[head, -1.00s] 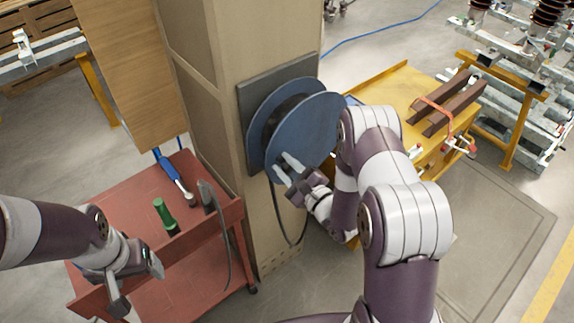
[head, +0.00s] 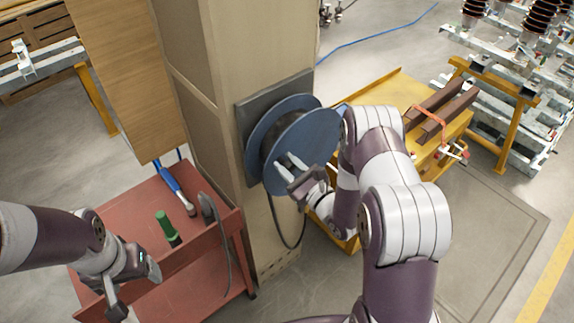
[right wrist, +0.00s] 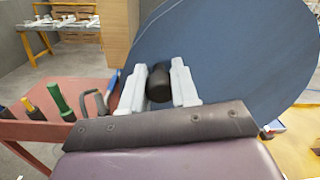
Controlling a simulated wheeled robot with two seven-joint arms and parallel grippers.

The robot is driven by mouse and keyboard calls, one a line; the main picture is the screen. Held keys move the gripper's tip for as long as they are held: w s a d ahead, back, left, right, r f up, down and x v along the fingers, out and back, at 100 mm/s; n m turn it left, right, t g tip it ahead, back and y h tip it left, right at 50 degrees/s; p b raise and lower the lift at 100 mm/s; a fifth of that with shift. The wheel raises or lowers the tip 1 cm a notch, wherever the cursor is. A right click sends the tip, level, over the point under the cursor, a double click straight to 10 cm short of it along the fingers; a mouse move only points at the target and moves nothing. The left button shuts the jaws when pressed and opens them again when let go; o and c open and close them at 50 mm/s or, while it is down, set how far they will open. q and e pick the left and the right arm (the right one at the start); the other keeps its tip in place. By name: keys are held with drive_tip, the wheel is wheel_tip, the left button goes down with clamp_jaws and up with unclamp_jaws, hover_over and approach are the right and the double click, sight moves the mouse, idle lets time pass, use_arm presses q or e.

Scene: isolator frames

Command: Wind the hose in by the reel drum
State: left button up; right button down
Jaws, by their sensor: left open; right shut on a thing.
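The reel drum (head: 312,142) has blue discs and is mounted on a dark plate on the beige column. My right gripper (head: 284,167) is at the left part of its front face. In the right wrist view its fingers (right wrist: 159,88) are shut around a black cylindrical crank handle (right wrist: 159,80) in front of the blue disc. The dark hose (head: 274,220) hangs from the drum in a loop beside the column. A dark nozzle-like end (head: 207,207) with hose trailing down lies at the red cart's edge. My left gripper (head: 136,290) is open and empty over the cart's near side.
The red cart (head: 125,210) also carries a green-handled tool (head: 167,228) and a blue-handled tool (head: 175,188). A yellow bench (head: 400,95) with brown bars stands right of the column (head: 240,60), behind my right arm. Open floor lies at the right.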

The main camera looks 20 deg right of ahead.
drive_tip(key=c, duration=0.9)
unclamp_jaws()
drive_tip(key=shift+d, duration=0.1)
drive_tip(key=shift+o, duration=0.2)
drive_tip(key=shift+s+d+f, duration=0.1)
drive_tip(key=shift+s+f, duration=0.05)
drive_tip(key=shift+s, duration=0.2)
drive_tip(key=b+v, duration=0.4)
drive_tip(key=v, duration=0.8)
